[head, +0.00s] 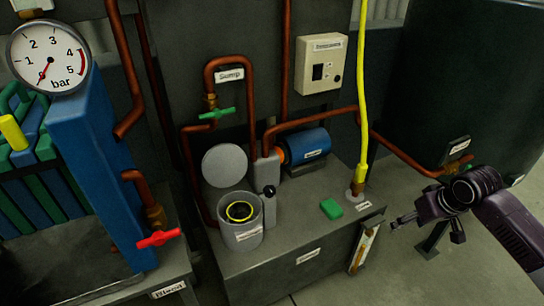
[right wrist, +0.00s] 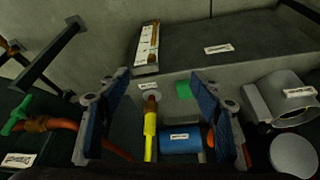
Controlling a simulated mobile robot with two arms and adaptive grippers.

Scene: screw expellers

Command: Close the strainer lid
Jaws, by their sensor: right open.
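The strainer is a grey cylinder (head: 240,232) with an open top on the front left of the grey base, with a yellow ring inside. Its round grey lid (head: 225,165) stands raised behind the opening. In the right wrist view the strainer (right wrist: 292,90) and the lid (right wrist: 294,155) are at the right edge. My left gripper is not in view.
A blue motor (head: 305,147), a green block (head: 331,208) and a yellow hose (head: 361,100) lie between the strainer and my right gripper. Copper pipes (head: 310,122) run behind. A red-handled valve (head: 158,238) is at left. The base's front right top is mostly clear.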

